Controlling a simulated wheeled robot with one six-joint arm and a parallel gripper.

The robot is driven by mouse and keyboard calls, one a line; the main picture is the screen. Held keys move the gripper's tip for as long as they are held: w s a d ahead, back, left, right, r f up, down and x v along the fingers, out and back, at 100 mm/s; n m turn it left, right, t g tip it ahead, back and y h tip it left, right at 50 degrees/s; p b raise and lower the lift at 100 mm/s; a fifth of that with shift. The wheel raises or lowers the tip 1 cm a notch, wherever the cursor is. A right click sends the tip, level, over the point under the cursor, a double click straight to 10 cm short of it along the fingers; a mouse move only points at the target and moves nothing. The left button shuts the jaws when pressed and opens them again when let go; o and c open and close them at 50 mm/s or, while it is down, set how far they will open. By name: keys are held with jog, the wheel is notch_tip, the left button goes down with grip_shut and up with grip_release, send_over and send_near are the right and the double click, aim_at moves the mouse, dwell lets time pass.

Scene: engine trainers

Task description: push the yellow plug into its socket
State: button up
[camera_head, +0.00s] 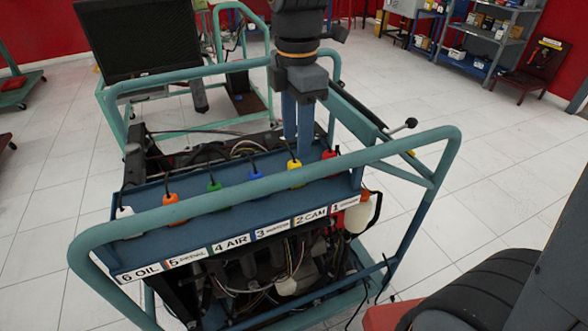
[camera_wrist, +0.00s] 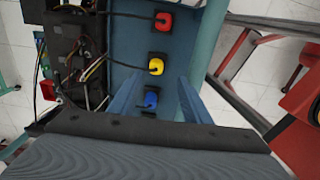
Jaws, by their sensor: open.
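The yellow plug (camera_head: 294,164) is in the row of coloured plugs on the blue panel (camera_head: 150,245), above the label "2 CAM". A black cable runs into it. In the wrist view the yellow plug (camera_wrist: 156,66) lies between the red plug (camera_wrist: 163,21) and the blue plug (camera_wrist: 151,100). Its socket is hidden, and I cannot tell how deep it sits. My gripper (camera_head: 298,150) is open and points down over the panel near the yellow plug. In the wrist view the fingers (camera_wrist: 158,98) are apart with nothing between them, with the blue plug showing between them farther off.
Orange (camera_head: 296,183), green (camera_head: 214,187) and white (camera_head: 124,212) plugs sit along the panel. A teal tube frame (camera_head: 270,183) crosses in front of the panel, with a lever (camera_head: 410,123) at right. Open tiled floor lies to the right.

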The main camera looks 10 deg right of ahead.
aim_at(295, 162)
jog(key=shift+f, duration=1.2)
jog(key=shift+w+a+f+p, duration=0.1)
jog(key=shift+f+p, duration=0.15)
jog(key=shift+f, duration=0.65)
jog(key=shift+w+f+p, duration=0.15)
jog(key=shift+f+p, duration=0.05)
jog(key=shift+f, duration=0.65)
jog(key=shift+w+a+f+p, duration=0.1)
jog(key=shift+f+p, duration=0.15)
jog(key=shift+f, duration=0.65)
jog(key=shift+c, duration=0.2)
grip_shut()
